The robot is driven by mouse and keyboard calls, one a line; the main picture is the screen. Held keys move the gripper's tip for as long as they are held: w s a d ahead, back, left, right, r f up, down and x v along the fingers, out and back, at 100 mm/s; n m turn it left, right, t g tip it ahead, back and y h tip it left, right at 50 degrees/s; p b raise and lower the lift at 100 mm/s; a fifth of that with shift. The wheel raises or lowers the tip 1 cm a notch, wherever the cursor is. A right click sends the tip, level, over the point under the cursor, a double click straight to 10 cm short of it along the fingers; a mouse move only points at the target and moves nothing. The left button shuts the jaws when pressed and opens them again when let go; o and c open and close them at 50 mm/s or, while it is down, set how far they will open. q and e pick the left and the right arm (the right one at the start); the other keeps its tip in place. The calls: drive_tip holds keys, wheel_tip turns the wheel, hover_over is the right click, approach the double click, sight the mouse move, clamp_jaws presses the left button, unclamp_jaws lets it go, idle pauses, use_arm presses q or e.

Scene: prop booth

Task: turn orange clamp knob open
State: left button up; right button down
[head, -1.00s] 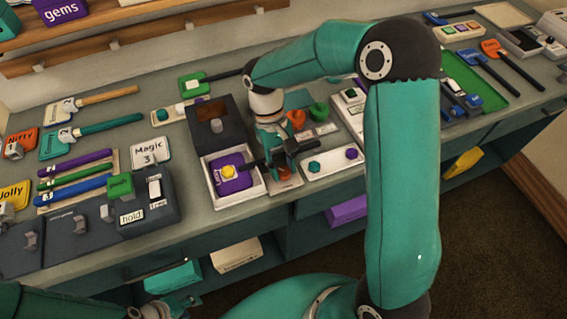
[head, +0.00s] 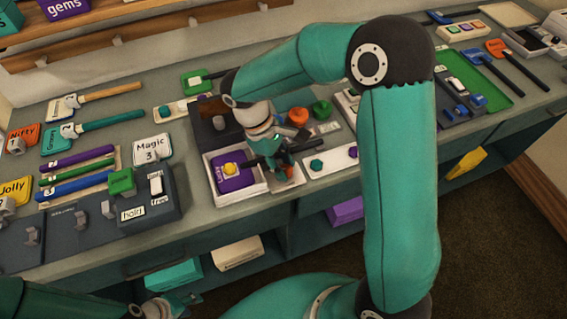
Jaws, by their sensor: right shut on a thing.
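A small orange piece (head: 288,171), which I take for the clamp knob, shows at the tips of my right gripper (head: 281,168), beside the right wall of the white tray. The gripper points down and is shut on it. The fingers and wrist hide most of the piece and its clamp, so its turn angle cannot be read. My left gripper (head: 172,306) is low at the left, in front of the counter and away from the knob. Its jaws are too small and partly cut off to read.
A white tray (head: 258,190) with a purple block (head: 235,178) and yellow knob is just left of my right gripper. A white panel (head: 335,161) is at its right. Orange (head: 298,117) and green (head: 321,108) rounded pieces stand behind.

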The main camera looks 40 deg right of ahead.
drive_tip(key=shift+w, duration=0.15)
drive_tip(key=c, duration=0.8)
unclamp_jaws()
drive_tip(key=shift+o, duration=0.2)
drive_tip(key=v, duration=1.2)
drive_tip(key=shift+s, duration=0.25)
